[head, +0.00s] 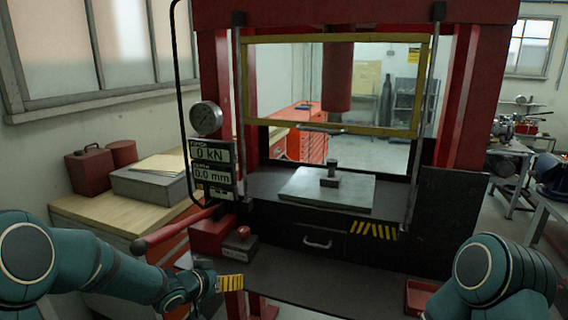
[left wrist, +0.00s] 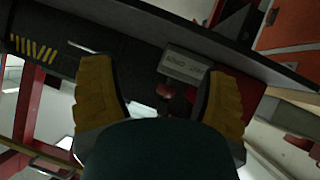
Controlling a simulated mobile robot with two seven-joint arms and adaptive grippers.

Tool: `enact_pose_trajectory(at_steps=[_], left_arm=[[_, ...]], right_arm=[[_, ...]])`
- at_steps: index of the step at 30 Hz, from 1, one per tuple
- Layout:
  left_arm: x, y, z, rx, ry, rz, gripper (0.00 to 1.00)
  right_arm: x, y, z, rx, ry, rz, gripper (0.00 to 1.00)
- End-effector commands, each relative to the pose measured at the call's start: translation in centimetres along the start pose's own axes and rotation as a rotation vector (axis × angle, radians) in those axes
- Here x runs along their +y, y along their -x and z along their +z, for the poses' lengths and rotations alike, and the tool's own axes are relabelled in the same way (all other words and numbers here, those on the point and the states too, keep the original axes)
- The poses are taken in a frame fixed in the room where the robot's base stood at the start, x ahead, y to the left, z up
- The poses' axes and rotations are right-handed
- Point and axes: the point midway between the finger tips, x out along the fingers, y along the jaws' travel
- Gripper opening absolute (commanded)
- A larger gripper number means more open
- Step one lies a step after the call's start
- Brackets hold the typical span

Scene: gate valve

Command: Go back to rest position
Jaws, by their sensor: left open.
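My left gripper (head: 230,283) is low at the left of the head view, in front of the press and below a small labelled block with a red knob (head: 242,232). It is empty. In the left wrist view its two yellow ribbed fingers (left wrist: 160,98) stand wide apart, with the red knob (left wrist: 165,90) seen between them at some distance. My right arm shows at the bottom right of the head view, bent; its gripper is out of the picture.
A red press (head: 212,90) fills the middle, with a grey plate (head: 300,190) on its bed. A red-handled lever (head: 165,232) sticks out at left. A wooden bench (head: 110,215) stands at left and a table (head: 548,190) at right.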

Motion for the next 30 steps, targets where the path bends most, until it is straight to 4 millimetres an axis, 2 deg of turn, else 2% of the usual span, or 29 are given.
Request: enact_pose_trajectory(at_steps=[1, 4, 9, 12, 15, 18, 21, 30], left_arm=[[0.6, -0.6, 3.4, -0.048, 0.054, -0.004, 0.75], [2.1, -1.2, 9.8, -0.148, 0.161, -0.026, 0.75], [5.3, 0.1, 21.1, -0.357, 0.331, -0.082, 0.75], [7.2, 1.9, 26.7, -0.481, 0.406, -0.117, 0.75], [8.9, 3.9, 30.9, -0.586, 0.461, -0.148, 0.75], [10.0, 5.5, 33.5, -0.659, 0.495, -0.17, 0.75], [10.6, 6.4, 34.8, -0.699, 0.512, -0.183, 0.75], [10.7, 6.6, 35.1, -0.709, 0.517, -0.187, 0.75]], right_arm=[[0.1, -0.2, 0.1, -0.002, 0.001, 0.0, 0.65], [0.1, -0.4, 0.2, -0.005, 0.002, -0.001, 0.65], [0.2, -0.7, 0.4, -0.009, 0.004, -0.002, 0.65], [0.3, -0.9, 0.5, -0.01, 0.004, -0.002, 0.65], [0.3, -1.0, 0.6, -0.012, 0.004, -0.002, 0.65], [0.4, -1.1, 0.7, -0.013, 0.005, -0.002, 0.65], [0.4, -1.1, 0.7, -0.014, 0.005, -0.002, 0.65], [0.4, -1.1, 0.7, -0.014, 0.005, -0.002, 0.65]])
